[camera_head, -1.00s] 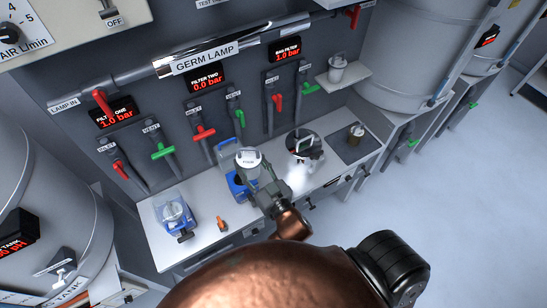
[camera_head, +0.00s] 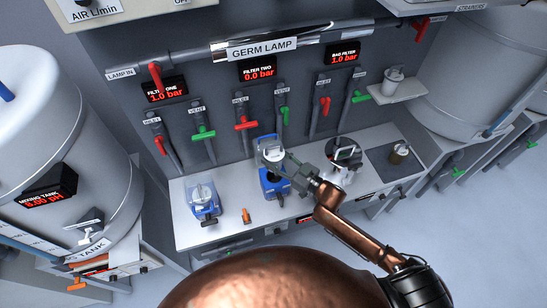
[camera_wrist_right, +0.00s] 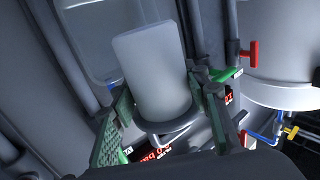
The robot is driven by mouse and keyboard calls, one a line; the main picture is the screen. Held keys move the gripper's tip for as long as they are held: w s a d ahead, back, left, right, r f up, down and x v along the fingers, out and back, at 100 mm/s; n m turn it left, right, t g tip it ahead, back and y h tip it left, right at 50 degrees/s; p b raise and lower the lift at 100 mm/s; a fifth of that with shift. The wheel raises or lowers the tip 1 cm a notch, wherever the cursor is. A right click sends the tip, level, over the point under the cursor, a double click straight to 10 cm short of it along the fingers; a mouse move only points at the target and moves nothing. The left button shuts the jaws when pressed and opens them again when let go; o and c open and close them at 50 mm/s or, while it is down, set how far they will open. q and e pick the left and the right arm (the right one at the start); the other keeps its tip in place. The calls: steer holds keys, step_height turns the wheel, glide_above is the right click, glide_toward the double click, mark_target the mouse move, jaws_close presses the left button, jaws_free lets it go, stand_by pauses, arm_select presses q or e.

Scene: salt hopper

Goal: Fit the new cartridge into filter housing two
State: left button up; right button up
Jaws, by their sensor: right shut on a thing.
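My right gripper (camera_head: 283,166) is shut on a white cylindrical cartridge (camera_wrist_right: 157,72). In the wrist view the cartridge stands between the green-padded fingers, with a pale ring at its lower end. In the head view the cartridge's light top (camera_head: 272,154) shows at the blue filter housing (camera_head: 274,186) below the FILTER TWO display. The gripper partly covers this spot, and I cannot tell whether cartridge and housing touch. The display (camera_head: 257,70) reads 0.0 bar. My left gripper is not in view.
Another blue housing with a clear bowl (camera_head: 203,196) stands to the left. An orange object (camera_head: 246,215) lies between them on the counter. A dark-topped bag filter vessel (camera_head: 343,152) stands to the right. Red and green valve handles line the wall behind.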

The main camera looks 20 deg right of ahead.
steer(key=shift+r, duration=0.1)
steer(key=shift+s+p, duration=0.1)
steer(key=shift+p, duration=0.3)
steer(key=shift+f+b, duration=1.75)
steer(key=shift+f, duration=1.2)
steer(key=shift+p, duration=0.75)
steer(key=shift+s+f+b, duration=0.1)
steer(key=shift+f+b, duration=1.9)
steer(key=shift+f, duration=1.3)
